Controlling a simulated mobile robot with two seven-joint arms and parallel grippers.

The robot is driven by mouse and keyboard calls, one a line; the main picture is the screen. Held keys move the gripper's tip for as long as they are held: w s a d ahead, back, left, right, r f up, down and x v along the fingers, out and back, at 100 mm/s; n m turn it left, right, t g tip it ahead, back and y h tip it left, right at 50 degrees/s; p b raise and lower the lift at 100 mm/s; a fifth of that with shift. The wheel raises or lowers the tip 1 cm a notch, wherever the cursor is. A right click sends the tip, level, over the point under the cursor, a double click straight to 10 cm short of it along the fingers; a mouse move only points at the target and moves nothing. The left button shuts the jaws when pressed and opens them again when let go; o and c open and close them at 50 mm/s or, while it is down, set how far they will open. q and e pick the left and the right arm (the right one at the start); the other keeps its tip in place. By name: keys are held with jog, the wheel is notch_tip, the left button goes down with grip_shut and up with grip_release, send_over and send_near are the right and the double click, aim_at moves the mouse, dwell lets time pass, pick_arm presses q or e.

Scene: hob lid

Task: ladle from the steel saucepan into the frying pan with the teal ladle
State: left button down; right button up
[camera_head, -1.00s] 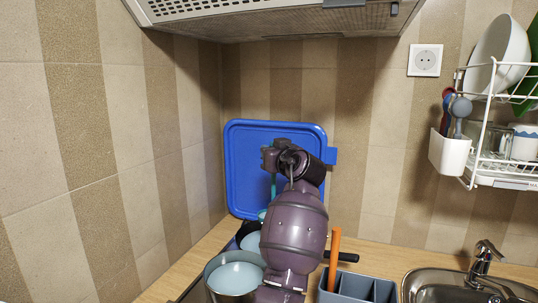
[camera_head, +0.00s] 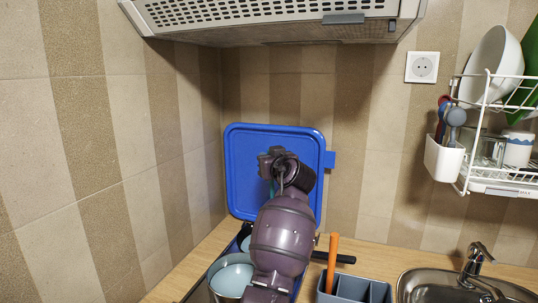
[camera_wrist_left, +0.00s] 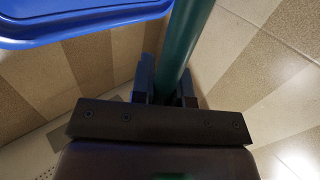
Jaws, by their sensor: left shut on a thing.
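My left gripper (camera_head: 276,163) is shut on the handle of the teal ladle (camera_head: 272,187). The handle also shows between the fingers in the left wrist view (camera_wrist_left: 190,40). My arm hides most of the ladle, and its bowl is not visible. The steel saucepan (camera_head: 226,297) stands at the front left of the hob with pale blue contents. The frying pan (camera_head: 242,235), dark-rimmed, is behind it and mostly hidden by my arm; a little pale content shows. The gripper is above the back of the hob. My right gripper is out of view.
The blue hob lid (camera_head: 240,165) stands upright behind the gripper. A black handle (camera_head: 338,258) sticks out right of my arm. A grey divided holder (camera_head: 352,289) contains an orange utensil (camera_head: 333,262). A sink lies right; a range hood (camera_head: 270,14) hangs above.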

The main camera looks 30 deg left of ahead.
pick_arm(q)
jog(key=shift+w+a+f+t+h+p, duration=1)
jog(key=shift+a+f+h+p, duration=1.1)
jog(key=shift+a, duration=1.45)
jog(key=shift+w+a+f+t+h+p, duration=0.7)
jog(key=shift+w+a+f+h+p, duration=0.7)
jog(key=shift+a+h, duration=1.8)
jog(key=a+f+n+g+h+b, duration=0.1)
jog(key=a+f+n+h+b, duration=0.2)
jog(key=a+f, duration=0.4)
jog(key=shift+a+f+n+h+b, duration=0.3)
jog(key=shift+f+n+b, duration=0.2)
jog(key=shift+f+b, duration=1.25)
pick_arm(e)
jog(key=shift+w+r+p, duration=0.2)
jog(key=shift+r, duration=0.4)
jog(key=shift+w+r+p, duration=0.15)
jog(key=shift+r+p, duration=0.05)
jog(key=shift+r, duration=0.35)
